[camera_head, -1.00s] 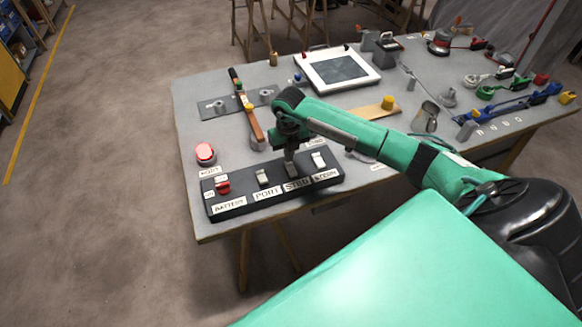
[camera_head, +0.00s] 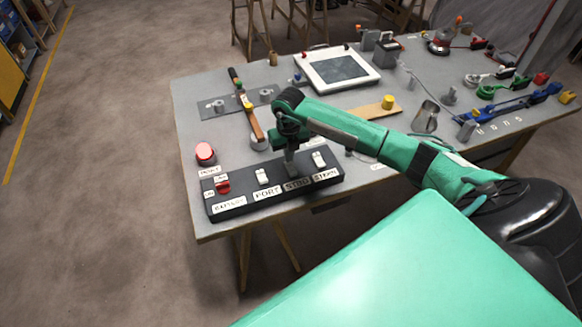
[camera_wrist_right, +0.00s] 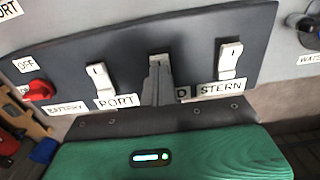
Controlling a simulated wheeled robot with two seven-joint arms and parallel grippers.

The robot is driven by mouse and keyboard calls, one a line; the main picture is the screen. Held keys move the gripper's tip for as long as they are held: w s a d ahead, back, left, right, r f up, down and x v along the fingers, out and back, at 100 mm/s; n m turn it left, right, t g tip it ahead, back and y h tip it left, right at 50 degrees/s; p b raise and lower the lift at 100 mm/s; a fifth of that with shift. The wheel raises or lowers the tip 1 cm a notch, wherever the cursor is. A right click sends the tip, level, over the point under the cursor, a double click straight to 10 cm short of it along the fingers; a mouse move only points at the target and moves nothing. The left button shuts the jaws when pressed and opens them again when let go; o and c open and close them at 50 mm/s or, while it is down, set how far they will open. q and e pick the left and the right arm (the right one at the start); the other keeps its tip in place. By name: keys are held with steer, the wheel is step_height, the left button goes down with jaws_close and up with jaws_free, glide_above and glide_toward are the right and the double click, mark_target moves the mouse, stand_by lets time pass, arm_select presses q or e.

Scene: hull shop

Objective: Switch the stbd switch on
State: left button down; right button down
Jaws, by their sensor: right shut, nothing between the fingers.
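A black switch panel (camera_head: 240,207) lies on the near left corner of the table. It carries a red battery switch (camera_head: 223,187) and white rocker switches for port (camera_head: 262,176) and stern (camera_head: 319,159). They also show in the wrist view, port (camera_wrist_right: 98,77) and stern (camera_wrist_right: 229,58). My right gripper (camera_head: 291,172) is shut and empty, pointing down at the stbd switch between them. In the wrist view the fingers cover most of the stbd switch (camera_wrist_right: 159,58) and part of its label; only its top shows. Contact and the switch's position cannot be told. My left gripper is out of view.
A red push button (camera_head: 205,151) stands just behind the panel's left end. A plate with a long wooden-orange lever (camera_head: 255,123) is behind the panel. A framed screen (camera_head: 340,69), a metal jug (camera_head: 425,116) and several fittings occupy the table further back.

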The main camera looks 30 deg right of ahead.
steer(key=shift+f+b, duration=0.6)
steer(key=shift+f, duration=0.2)
stand_by(0.4)
steer(key=shift+r+p, duration=2.15)
steer(key=shift+r, duration=1.4)
steer(key=shift+f, duration=0.1)
